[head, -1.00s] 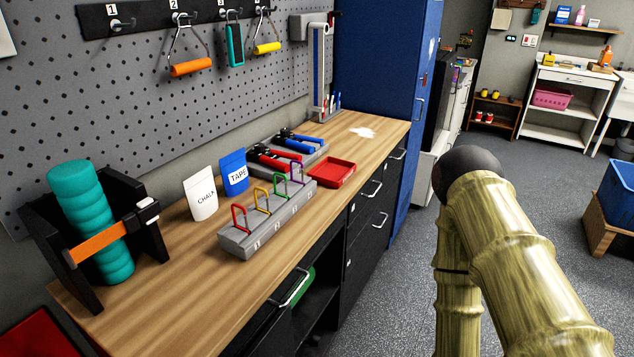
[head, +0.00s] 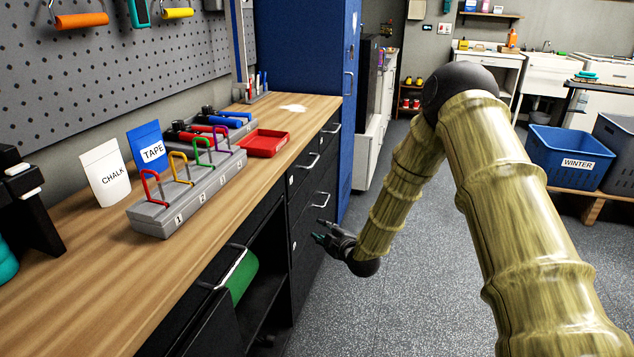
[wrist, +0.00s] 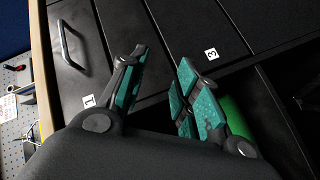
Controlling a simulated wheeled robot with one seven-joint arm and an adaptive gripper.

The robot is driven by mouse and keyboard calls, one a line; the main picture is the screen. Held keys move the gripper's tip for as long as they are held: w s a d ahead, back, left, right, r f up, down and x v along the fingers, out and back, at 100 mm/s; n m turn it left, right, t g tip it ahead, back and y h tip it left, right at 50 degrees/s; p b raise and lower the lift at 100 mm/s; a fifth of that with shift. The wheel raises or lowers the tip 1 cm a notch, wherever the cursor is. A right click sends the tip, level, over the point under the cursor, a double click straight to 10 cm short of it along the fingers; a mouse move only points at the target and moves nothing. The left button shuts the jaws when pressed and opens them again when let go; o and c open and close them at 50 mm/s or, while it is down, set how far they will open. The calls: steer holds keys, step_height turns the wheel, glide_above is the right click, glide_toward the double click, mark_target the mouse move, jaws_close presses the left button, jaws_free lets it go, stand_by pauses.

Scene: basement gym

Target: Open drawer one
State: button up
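Drawer one (wrist: 108,58) is a black drawer front under the wooden top. Its white label "1" (wrist: 88,101) and metal bar handle (wrist: 72,46) show in the wrist view. It looks shut. In the head view its handle (head: 310,162) seems to be the upper near one, though the label is too small to read there. My gripper (head: 321,232) hangs in front of the cabinet, below that handle. In the wrist view my gripper (wrist: 162,60) has its teal-padded fingers apart with nothing between them. The handle lies left of the fingers, untouched.
A drawer labelled "3" (wrist: 211,54) lies lower down. An open shelf bay with a green roll (head: 239,277) is nearer the camera. The wooden bench top (head: 105,255) holds a hook block, pouches and a red tray (head: 265,143). A blue cabinet (head: 301,55) stands beyond; open floor lies right.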

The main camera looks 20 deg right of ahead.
steer(key=w+d+r+n+t+b, duration=0.4)
steer(key=w+d+r+n, duration=0.15)
steer(key=w+r, duration=0.55)
steer(key=w+a+r+y, duration=0.1)
steer(key=w+r, duration=0.2)
steer(key=w, duration=0.6)
steer(key=shift+a+b, duration=0.35)
steer(key=shift+a, duration=0.05)
steer(key=shift+m, duration=0.25)
jaws_close()
